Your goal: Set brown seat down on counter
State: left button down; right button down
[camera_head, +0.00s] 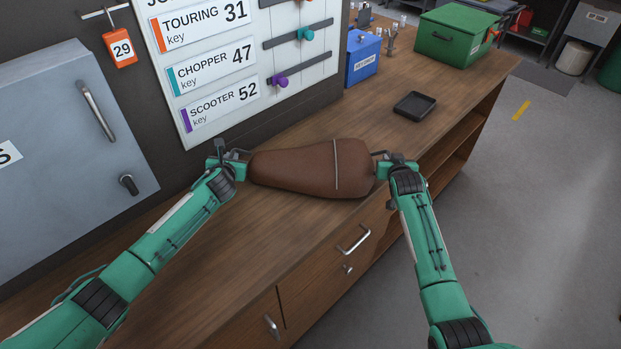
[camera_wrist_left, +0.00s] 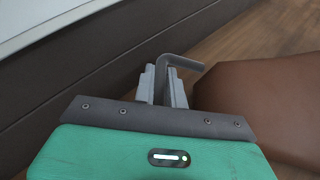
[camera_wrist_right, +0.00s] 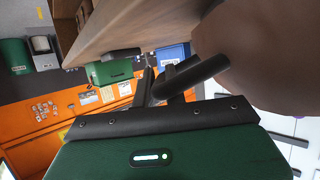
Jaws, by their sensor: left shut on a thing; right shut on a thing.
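The brown seat (camera_head: 300,168) is a long padded cushion with a light strap across it, at the wooden counter (camera_head: 262,232) in the head view. My left gripper (camera_head: 232,156) is shut on a bent metal bar at the seat's left end; the bar and seat (camera_wrist_left: 265,100) also show in the left wrist view. My right gripper (camera_head: 381,157) is shut on a similar dark bar at the right end, beside the seat (camera_wrist_right: 270,60) in the right wrist view. The seat lies level over the counter; I cannot tell whether its underside touches the top.
A small black tray (camera_head: 414,106) lies to the right behind the seat. A blue box (camera_head: 362,57) and a green toolbox (camera_head: 455,38) stand farther back. A key board (camera_head: 215,60) and a grey cabinet (camera_head: 65,150) line the wall. Counter left of the seat is clear.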

pick_arm(q)
jog(key=c, duration=1.5)
grip_release()
jog(key=shift+s, duration=0.1)
pick_arm(e)
jog(key=c, duration=1.5)
grip_release()
pick_arm(q)
jog(key=shift+o, duration=0.2)
pick_arm(e)
jog(key=shift+o, duration=0.2)
jog(key=shift+s, duration=0.1)
pick_arm(q)
jog(key=v, duration=1.2)
pick_arm(e)
jog(key=v, duration=1.2)
jog(key=shift+f, duration=0.1)
